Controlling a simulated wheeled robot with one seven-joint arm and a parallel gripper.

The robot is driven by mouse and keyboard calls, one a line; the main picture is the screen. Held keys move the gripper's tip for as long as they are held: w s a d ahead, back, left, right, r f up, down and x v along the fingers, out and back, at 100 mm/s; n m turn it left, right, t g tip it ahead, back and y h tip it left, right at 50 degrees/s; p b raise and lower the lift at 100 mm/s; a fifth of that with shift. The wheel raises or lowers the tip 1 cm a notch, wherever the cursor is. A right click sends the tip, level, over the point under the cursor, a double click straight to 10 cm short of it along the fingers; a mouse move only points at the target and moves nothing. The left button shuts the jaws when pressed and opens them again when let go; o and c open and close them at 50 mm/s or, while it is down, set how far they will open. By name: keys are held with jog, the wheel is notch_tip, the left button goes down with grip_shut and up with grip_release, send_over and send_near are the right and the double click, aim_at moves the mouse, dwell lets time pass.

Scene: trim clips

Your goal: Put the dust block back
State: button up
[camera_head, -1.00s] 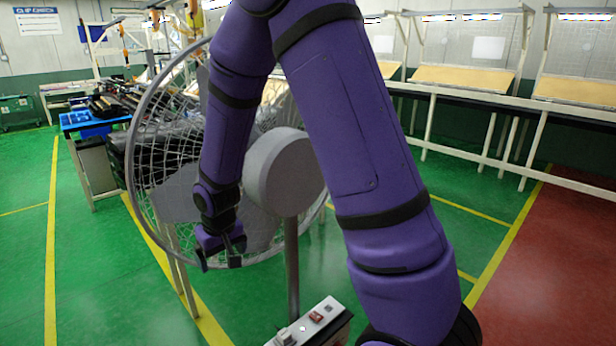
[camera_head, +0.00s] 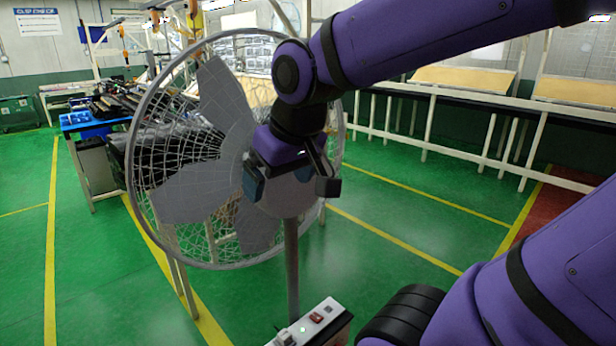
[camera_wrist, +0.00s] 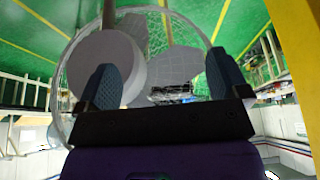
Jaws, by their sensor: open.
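I cannot make out a dust block in either view. My gripper (camera_head: 291,184) hangs in front of the hub of a large grey fan (camera_head: 187,190), its two fingers spread apart and pointing down. The wrist view shows the two blue ribbed finger pads of my gripper (camera_wrist: 163,82) wide apart, with nothing held between them. Behind them the grey round fan hub (camera_wrist: 118,55) and the wire cage show upside down. I cannot tell whether the fingers touch the fan.
A fan pole (camera_head: 292,270) runs down behind a white switch box (camera_head: 312,322) with a red switch. A workbench with blue trays (camera_head: 92,120) stands behind on the left. Long benches (camera_head: 460,92) line the right wall. Green floor is open at both sides.

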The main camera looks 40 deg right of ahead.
jog(key=s+r, duration=0.2)
jog(key=s, duration=0.4)
jog(key=shift+s+d, duration=0.15)
dwell(1.9)
